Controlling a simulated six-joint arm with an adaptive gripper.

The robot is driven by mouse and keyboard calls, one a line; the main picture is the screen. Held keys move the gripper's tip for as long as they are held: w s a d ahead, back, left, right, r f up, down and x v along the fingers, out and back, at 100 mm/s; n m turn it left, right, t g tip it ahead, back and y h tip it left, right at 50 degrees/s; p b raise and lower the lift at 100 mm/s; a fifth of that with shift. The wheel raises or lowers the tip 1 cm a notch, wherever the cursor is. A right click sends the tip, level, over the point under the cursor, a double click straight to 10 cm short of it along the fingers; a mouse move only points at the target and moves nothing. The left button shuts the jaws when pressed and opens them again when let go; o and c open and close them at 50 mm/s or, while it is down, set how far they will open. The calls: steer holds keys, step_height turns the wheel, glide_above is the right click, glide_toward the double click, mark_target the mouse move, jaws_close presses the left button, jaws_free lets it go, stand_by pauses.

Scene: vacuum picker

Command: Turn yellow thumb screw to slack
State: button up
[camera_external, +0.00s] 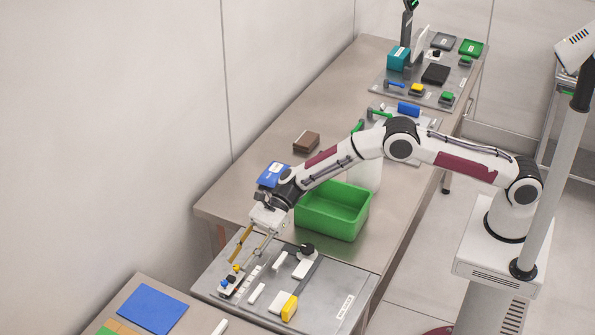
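A small yellow knob (236,268), which looks like the yellow thumb screw, stands on a small white fixture at the left side of the grey board (350,290). A small blue knob (223,283) sits just in front of it on the same fixture. My gripper (245,258) points down over this end of the board. Its two fingers are spread, with a gap between them and nothing visible held. The fingertips are close above and beside the yellow knob; I cannot tell whether they touch it. The turned position of the screw is too small to read.
A yellow-and-grey block (289,308), several white bars and a black-topped white device (306,252) are on the board. A green bin (335,222) stands behind it, beneath my arm. A blue box (272,174) and brown box (306,142) lie farther back. A blue sheet (152,308) lies front left.

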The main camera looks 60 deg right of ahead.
steer(key=shift+r, duration=0.1)
step_height(320, 180, up, 10)
stand_by(0.7)
